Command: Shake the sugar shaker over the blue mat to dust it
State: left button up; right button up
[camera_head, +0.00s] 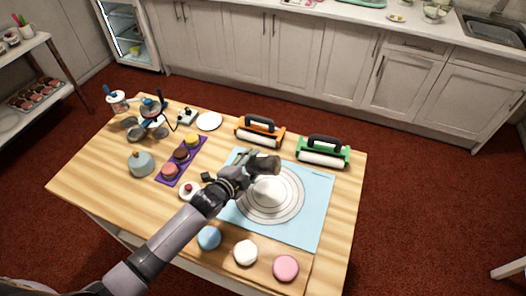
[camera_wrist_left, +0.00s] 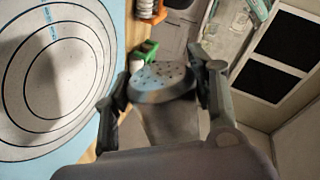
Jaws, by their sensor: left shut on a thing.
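My left gripper (camera_head: 248,168) is shut on the sugar shaker (camera_head: 267,164), which is held above the blue mat (camera_head: 316,215). In the left wrist view the shaker's round, perforated grey lid (camera_wrist_left: 162,80) shows between the two fingers (camera_wrist_left: 162,90). The shaker looks tilted over, though its exact angle is hard to tell. The mat carries dark concentric rings, and a pale area (camera_head: 266,190) shows near their middle below the shaker. I cannot tell whether that is sugar. My right gripper is not in view.
An orange roller (camera_head: 259,133) and a green roller (camera_head: 323,152) stand behind the mat. Blue (camera_head: 209,238), white (camera_head: 246,252) and pink (camera_head: 286,268) round cakes lie in front. A purple tray (camera_head: 166,178) with cakes, a grey-blue dome (camera_head: 141,164) and a stand (camera_head: 151,119) are left.

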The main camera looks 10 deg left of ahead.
pick_arm(q)
jog(key=d, duration=0.4)
jog(key=s+d+f+b, duration=0.1)
jog(key=d, duration=0.1)
jog(key=shift+s+d, duration=0.1)
jog(key=shift+d, duration=0.45)
jog(key=shift+a, duration=0.15)
jog(key=shift+a, duration=0.1)
